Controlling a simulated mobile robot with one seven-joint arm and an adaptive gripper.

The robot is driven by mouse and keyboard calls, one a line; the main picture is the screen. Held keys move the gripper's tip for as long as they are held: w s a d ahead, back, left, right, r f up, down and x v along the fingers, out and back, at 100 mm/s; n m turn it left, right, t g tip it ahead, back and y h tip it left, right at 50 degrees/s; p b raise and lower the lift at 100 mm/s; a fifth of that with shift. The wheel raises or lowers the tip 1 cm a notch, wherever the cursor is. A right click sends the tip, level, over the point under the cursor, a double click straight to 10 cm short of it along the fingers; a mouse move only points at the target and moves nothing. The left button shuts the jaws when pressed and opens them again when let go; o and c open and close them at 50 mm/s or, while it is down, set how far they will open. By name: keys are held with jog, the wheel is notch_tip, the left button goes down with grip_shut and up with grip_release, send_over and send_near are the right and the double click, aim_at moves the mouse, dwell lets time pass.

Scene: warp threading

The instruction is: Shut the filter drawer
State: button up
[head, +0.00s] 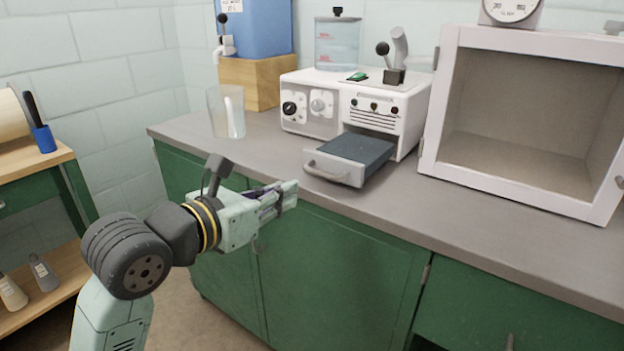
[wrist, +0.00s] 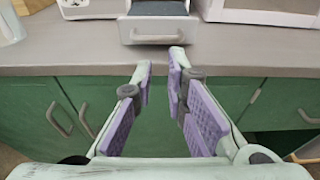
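The filter drawer (head: 352,155) sticks out well from the lower front of the white machine (head: 385,103). Its dark top faces up, and its pale front carries a curved handle (head: 326,173). In the wrist view the drawer front (wrist: 190,30) and its handle are at the top middle, beyond my fingertips. My gripper (head: 292,192) is in front of the counter, to the left of and nearer than the drawer, apart from it. In the wrist view my gripper (wrist: 161,66) has its purple-padded fingers partly apart, with nothing between them.
The grey counter (head: 480,222) has its front edge just beyond my gripper. A clear container (head: 226,112) stands left of the machine. A white open-fronted cabinet (head: 525,115) stands to the right. Green cupboard doors (head: 340,270) with handles lie below the counter.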

aim_at(356, 148)
jog(key=p+x, duration=0.1)
jog(key=x, duration=0.8)
jog(key=shift+w+d+p, duration=0.15)
jog(key=shift+d+p, duration=0.05)
jog(key=shift+p, duration=0.15)
grip_shut()
jog(key=r+x, duration=0.1)
jog(key=x, duration=0.4)
jog(key=r+b+x, duration=0.1)
jog(key=x, duration=0.4)
jog(key=b+x, duration=0.1)
jog(key=x, duration=0.4)
jog(key=shift+w+d+r, duration=0.3)
jog(key=shift+d+r, duration=0.05)
jog(key=shift+r, duration=0.05)
jog(key=shift+w+d, duration=0.3)
jog(key=shift+w, duration=0.2)
jog(key=shift+r, duration=0.15)
jog(key=shift+a, duration=0.1)
